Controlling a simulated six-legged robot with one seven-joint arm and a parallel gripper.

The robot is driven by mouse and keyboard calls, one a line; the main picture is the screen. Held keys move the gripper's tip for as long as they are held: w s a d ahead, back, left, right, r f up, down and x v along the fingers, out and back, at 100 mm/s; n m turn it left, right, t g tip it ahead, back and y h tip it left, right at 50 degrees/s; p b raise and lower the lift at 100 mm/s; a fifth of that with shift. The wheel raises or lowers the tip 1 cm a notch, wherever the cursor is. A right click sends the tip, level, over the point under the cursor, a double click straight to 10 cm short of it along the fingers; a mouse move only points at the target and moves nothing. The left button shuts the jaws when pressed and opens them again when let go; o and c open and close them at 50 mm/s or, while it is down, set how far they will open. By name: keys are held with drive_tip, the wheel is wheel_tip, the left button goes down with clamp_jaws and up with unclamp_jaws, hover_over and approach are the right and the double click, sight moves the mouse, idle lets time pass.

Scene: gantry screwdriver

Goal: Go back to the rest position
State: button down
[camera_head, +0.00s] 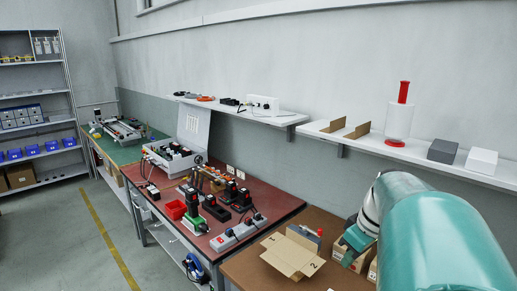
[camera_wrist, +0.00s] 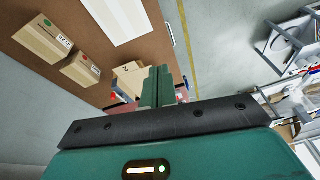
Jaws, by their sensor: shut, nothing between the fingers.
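My gripper (camera_head: 348,258) is at the end of my teal arm on the right of the head view, low over the brown table beside an open cardboard box (camera_head: 288,256). In the wrist view my gripper's green fingers (camera_wrist: 158,82) are together with nothing between them. The open box (camera_wrist: 130,76) shows just beyond the fingers; I cannot tell whether they touch it. My arm hides part of the right side of the head view.
A red-topped bench (camera_head: 262,193) holds screwdrivers and a power strip (camera_head: 238,232). Wall shelves (camera_head: 455,168) hold boxes and a white cylinder with a red handle (camera_head: 399,118). Small closed boxes (camera_wrist: 42,38) lie on the brown table (camera_wrist: 172,55). Open floor (camera_head: 60,235) is at left.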

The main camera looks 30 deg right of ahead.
drive_tip(key=a+m+t+h, duration=0.1)
drive_tip(key=a+t, duration=0.1)
drive_tip(key=a, duration=2.7)
drive_tip(key=shift+w+a+f+t, duration=0.2)
drive_tip(key=shift+a+f+t, duration=0.05)
drive_tip(key=shift+a+t, duration=0.05)
drive_tip(key=shift+d, duration=0.15)
